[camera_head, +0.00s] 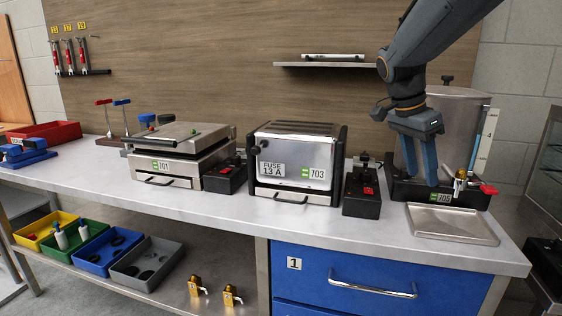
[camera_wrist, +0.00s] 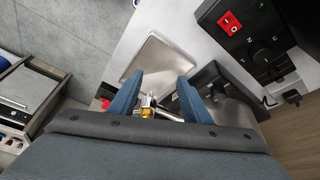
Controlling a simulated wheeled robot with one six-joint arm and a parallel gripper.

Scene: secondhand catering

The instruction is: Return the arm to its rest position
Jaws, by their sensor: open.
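My gripper (camera_head: 419,160) hangs from the arm at the upper right of the head view, with its two blue fingers pointing down and apart. It is in front of the steel urn (camera_head: 462,115) labelled 705, above its black base. In the wrist view my gripper (camera_wrist: 154,90) is open, with a brass and steel tap (camera_wrist: 147,108) seen between the fingers. Nothing is visibly held. I cannot tell whether a finger touches the urn or tap.
A steel drip tray (camera_head: 452,222) lies in front of the urn. A black switch box (camera_head: 362,192) and the toaster (camera_head: 296,160) labelled 703 stand left of it. A wall shelf (camera_head: 325,64) is left of my arm. The counter's front edge (camera_head: 390,255) is clear.

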